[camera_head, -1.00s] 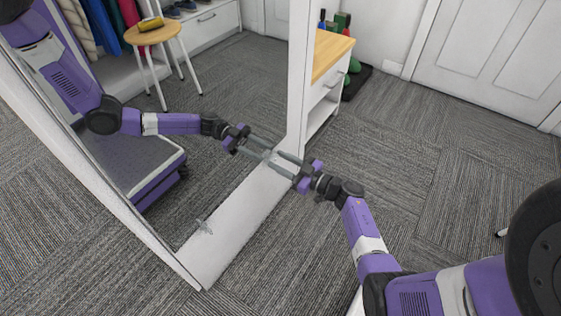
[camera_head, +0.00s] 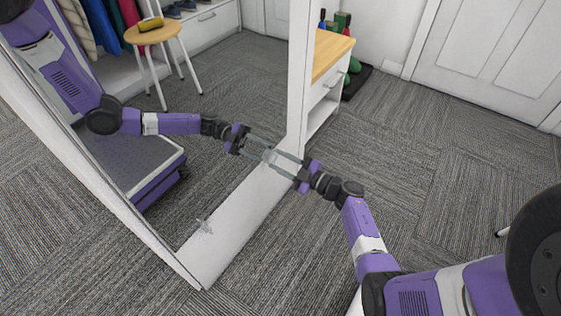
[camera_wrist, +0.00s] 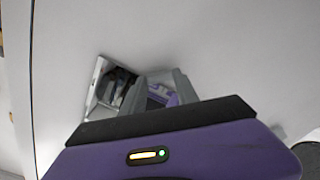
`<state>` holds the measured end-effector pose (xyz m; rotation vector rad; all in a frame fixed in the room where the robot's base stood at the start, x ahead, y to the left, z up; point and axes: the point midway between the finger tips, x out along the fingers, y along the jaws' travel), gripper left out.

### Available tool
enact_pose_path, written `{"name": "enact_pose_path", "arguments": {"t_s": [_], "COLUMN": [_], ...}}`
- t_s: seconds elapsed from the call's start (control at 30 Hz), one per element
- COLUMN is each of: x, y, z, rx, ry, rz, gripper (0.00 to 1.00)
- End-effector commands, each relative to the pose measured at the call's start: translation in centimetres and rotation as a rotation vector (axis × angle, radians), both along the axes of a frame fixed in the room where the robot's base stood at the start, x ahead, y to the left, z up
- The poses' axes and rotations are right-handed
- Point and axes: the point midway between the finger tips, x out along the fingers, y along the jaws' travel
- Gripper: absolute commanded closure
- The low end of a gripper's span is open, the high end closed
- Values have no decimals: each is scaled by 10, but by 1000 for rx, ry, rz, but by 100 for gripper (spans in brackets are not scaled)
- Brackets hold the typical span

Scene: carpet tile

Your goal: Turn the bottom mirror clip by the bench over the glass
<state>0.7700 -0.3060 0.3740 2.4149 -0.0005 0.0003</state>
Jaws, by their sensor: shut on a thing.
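The tall mirror stands in a white frame (camera_head: 228,240), with its glass (camera_head: 225,180) reflecting my arm. My gripper (camera_head: 273,158) reaches the bottom rail at the end nearer the bench. It is shut on the bottom mirror clip by the bench (camera_head: 267,155), a small pale piece mostly hidden by the fingertips. Another clip (camera_head: 204,226) sits at the far lower left of the rail, apart from my gripper. In the wrist view, my gripper's fingers (camera_wrist: 150,92) lie against the white rail (camera_wrist: 220,50); the clip cannot be made out there.
The wooden-topped white bench (camera_head: 331,56) stands just behind the mirror's right upright (camera_head: 299,75). A dark tray (camera_head: 357,80) with green things lies beyond it. A white door (camera_head: 490,55) is at the back right. The carpet (camera_head: 440,170) right of my arm is clear.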

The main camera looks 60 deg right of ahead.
Motion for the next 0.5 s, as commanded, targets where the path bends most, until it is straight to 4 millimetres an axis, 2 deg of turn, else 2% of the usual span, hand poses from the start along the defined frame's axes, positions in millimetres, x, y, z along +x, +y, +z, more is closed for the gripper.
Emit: {"name": "enact_pose_path", "arguments": {"t_s": [0.5], "x": [0], "y": [1], "z": [-2], "rx": [-486], "ry": [-1], "rz": [2], "gripper": [100]}}
